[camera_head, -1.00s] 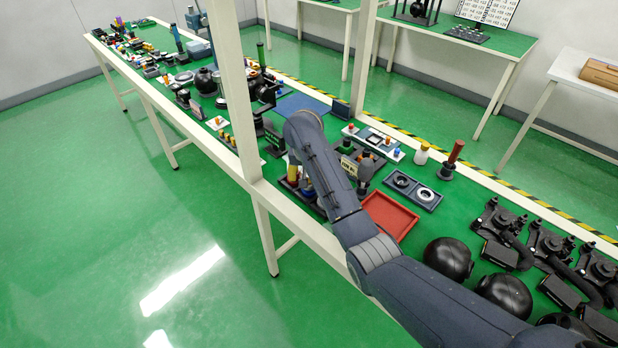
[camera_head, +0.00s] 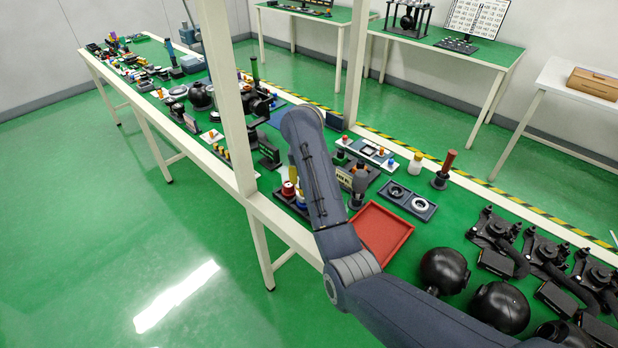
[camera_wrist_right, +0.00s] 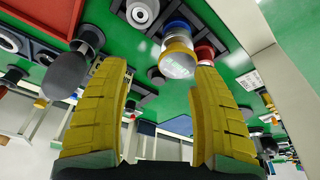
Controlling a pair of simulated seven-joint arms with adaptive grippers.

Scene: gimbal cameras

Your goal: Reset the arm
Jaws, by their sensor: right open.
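My right arm (camera_head: 338,235) comes in from the lower right in the head view and reaches over the long green workbench. Its gripper is mostly hidden behind the forearm there. In the wrist view my right gripper (camera_wrist_right: 158,72) has its two yellow fingers apart, with nothing held between them. A white-faced yellow cylinder (camera_wrist_right: 178,60) shows just beyond the gap between the fingertips, apparently apart from them. A blue part and a red cylinder (camera_wrist_right: 206,52) are beside it. My left gripper is not in view.
A red tray (camera_head: 383,236) lies right of my forearm, with a dark ring tray (camera_head: 408,201) behind it. Black spheres (camera_head: 444,270) and black fixtures (camera_head: 497,228) crowd the near right. A white upright post (camera_head: 226,95) stands at the bench's front edge. Green floor is clear at left.

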